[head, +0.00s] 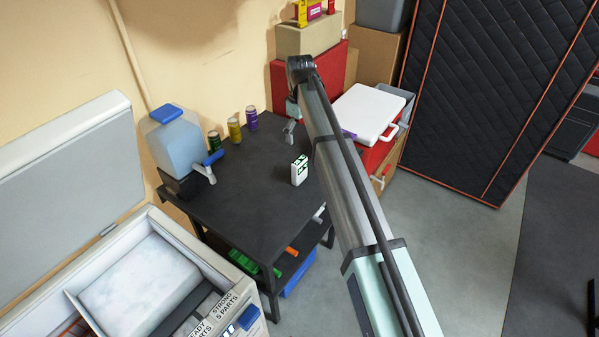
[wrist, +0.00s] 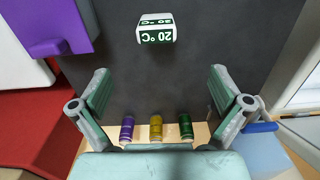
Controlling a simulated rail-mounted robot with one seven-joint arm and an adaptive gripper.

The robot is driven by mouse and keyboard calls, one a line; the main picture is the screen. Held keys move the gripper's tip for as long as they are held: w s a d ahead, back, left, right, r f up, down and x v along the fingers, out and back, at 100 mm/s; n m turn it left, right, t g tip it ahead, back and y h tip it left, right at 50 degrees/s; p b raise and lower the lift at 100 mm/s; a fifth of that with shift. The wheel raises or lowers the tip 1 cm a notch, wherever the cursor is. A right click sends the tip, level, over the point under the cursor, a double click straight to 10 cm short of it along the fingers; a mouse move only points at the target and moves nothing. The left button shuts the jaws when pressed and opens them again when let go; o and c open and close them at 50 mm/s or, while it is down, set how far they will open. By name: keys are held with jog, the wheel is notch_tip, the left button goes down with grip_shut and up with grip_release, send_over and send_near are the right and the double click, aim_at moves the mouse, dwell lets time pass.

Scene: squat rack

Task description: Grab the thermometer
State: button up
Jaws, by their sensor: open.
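The thermometer (head: 299,170) is a small white block with green markings, standing on the dark table (head: 250,196). In the wrist view the thermometer (wrist: 156,29) shows "20°C" on a green and white face near the top centre. My gripper (wrist: 159,85) is open and empty, with its two fingers wide apart. The thermometer lies beyond the fingertips, apart from them and roughly centred between the fingers. In the head view my arm hides most of the gripper; a grey finger (head: 289,130) shows behind the thermometer.
Purple, yellow and green cans (head: 234,130) stand along the table's wall side. A blue-capped water jug (head: 174,143) is at the left. A purple object (wrist: 48,25) is at the upper left of the wrist view. A red cooler with white lid (head: 368,112) stands right of the table.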

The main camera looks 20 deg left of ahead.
aim_at(298, 161)
jog(key=f+p, duration=0.1)
jog(key=f, duration=0.2)
jog(key=f+p, duration=0.1)
jog(key=f, duration=0.3)
jog(key=f+p, duration=0.1)
jog(key=f, duration=0.2)
jog(key=shift+a+f, duration=0.35)
jog(key=shift+w+d+f+p, duration=0.1)
jog(key=shift+w+f+p, duration=0.1)
jog(key=shift+f+p, duration=0.85)
jog(key=shift+w+d+f+p, duration=0.15)
jog(key=shift+f+p, duration=0.25)
jog(key=shift+f, duration=1.25)
jog(key=c, duration=1.2)
